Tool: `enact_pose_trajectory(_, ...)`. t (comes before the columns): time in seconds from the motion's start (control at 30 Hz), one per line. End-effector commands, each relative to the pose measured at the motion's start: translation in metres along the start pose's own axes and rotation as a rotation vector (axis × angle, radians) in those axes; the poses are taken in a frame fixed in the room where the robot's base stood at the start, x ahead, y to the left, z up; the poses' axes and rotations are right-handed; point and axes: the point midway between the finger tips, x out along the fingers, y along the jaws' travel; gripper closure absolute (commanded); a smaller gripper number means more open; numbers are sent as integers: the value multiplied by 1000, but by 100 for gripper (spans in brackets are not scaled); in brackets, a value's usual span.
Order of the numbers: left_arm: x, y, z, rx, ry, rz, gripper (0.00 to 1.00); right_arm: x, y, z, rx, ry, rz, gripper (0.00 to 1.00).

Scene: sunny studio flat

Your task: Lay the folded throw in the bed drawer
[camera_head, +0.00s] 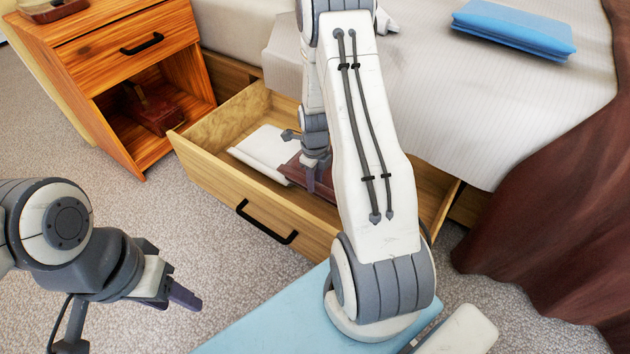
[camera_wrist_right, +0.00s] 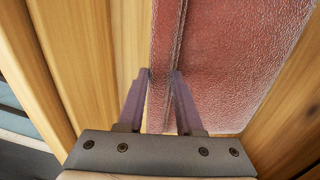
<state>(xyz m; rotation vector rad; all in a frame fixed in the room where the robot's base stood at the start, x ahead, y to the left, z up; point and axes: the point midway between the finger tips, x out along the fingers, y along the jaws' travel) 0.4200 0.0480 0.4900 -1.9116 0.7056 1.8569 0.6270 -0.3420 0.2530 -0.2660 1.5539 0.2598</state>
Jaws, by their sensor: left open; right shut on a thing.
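The dark red folded throw (camera_head: 296,171) lies low inside the open wooden bed drawer (camera_head: 215,178), partly hidden behind my right arm. My right gripper (camera_head: 318,180) reaches down into the drawer and is shut on the throw's edge. In the right wrist view the throw (camera_wrist_right: 238,60) shows a creased reddish surface, with its folded edge between the fingers (camera_wrist_right: 163,85). Whether its underside touches the drawer floor, I cannot tell. My left gripper (camera_head: 183,293) is open and empty above the carpet, left of and in front of the drawer.
A white folded cloth (camera_head: 262,150) lies in the drawer beside the throw. A blue folded cloth (camera_head: 515,30) lies on the bed (camera_head: 480,100). A wooden nightstand (camera_head: 120,45) stands left of the drawer. A brown cover (camera_head: 550,215) hangs at the right. Carpet (camera_head: 150,215) is clear before the drawer.

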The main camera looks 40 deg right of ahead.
Motion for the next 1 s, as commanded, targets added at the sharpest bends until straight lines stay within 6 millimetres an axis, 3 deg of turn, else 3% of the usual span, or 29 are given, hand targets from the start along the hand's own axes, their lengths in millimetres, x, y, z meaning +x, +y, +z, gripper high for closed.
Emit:
enact_pose_trajectory(0.07, 1, 0, 0, 0, 0, 0, 50, 2, -1, 1, 0, -2, -2, 100)
enact_pose_trajectory(0.1, 0, 0, 0, 0, 0, 0, 50, 3, 0, 0, 0, 0, 0, 58)
enact_pose_trajectory(0.17, 0, 0, 0, 0, 0, 0, 50, 2, 0, 0, 0, 0, 0, 35)
enact_pose_trajectory(0.57, -3, 0, 0, 0, 0, 0, 50, -5, 0, 0, 0, 0, 0, 35)
enact_pose_trajectory(1.0, -62, 4, -3, 0, 0, 0, 50, -93, 0, 0, 0, -1, -1, 35)
